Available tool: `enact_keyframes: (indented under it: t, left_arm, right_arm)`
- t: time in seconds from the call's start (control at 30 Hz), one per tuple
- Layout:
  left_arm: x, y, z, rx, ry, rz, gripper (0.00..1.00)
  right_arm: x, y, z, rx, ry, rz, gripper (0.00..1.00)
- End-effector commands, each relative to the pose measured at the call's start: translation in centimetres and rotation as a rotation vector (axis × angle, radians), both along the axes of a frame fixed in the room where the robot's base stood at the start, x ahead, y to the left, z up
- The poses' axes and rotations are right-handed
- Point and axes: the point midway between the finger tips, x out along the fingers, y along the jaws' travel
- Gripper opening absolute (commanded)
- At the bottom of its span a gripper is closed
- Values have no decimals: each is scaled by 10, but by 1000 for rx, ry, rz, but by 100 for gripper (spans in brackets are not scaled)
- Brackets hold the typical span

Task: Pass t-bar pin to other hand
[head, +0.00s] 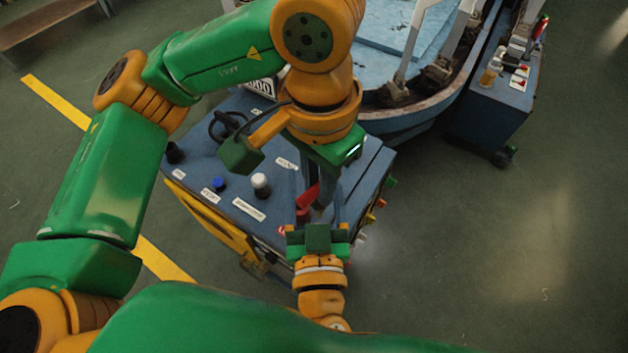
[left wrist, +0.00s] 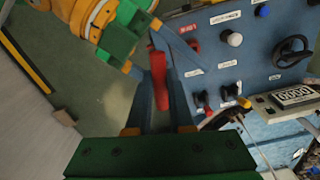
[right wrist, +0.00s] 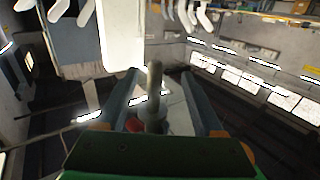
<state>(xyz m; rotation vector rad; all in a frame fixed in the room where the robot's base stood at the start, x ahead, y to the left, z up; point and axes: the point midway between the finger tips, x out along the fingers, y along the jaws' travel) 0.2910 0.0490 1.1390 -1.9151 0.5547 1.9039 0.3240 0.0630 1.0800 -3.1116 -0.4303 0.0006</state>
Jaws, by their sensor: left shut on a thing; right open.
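My left gripper (head: 322,190) points down over the blue console and is shut on the t-bar pin, whose red part (head: 308,197) shows beside its fingers. In the left wrist view the red part (left wrist: 159,82) lies between the two blue-grey fingers. My right gripper (head: 318,220) points up from below, close under the left one. In the right wrist view its fingers (right wrist: 160,82) are open, with a grey rod of the pin (right wrist: 154,88) upright between them and a gap on each side. The pin's contact with the left fingers is partly hidden.
The blue console (head: 235,165) has a white knob (head: 261,182), a blue button (head: 219,184) and a black handwheel close by the grippers. A round-edged machine with a blue bed (head: 385,35) stands behind. The green floor (head: 480,240) at right is clear.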

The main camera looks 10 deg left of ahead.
Motion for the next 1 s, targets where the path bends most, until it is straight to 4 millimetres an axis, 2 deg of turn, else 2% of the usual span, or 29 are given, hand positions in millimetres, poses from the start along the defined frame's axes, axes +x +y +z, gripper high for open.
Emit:
enact_keyframes:
  t: [0.13,0.3,0.4,0.47,0.5,0.6,0.63,0.9,1.0]
  left_arm:
    - [0,0,0,0,0,0,0]
    - [0,0,0,-1,-1,0,0]
    - [0,0,0,-2,-1,0,0]
    - [0,-1,0,-3,-1,0,0]
    - [0,-1,0,-3,-1,0,23]
    - [0,-1,0,-3,-1,0,50]
    - [0,-1,0,-3,-1,0,55]
    - [0,0,1,-1,0,0,55]
    - [1,0,11,0,-4,2,55]
  right_arm:
    - [0,0,0,0,0,0,70]
    - [-1,0,0,0,0,1,24]
    - [-1,1,0,0,0,2,0]
    - [-1,1,0,0,0,4,0]
    - [-1,1,0,0,-1,4,0]
    - [-1,1,0,0,0,4,0]
    - [-1,1,0,0,0,4,0]
    - [-1,0,0,0,0,2,0]
    - [-1,0,0,0,0,1,0]
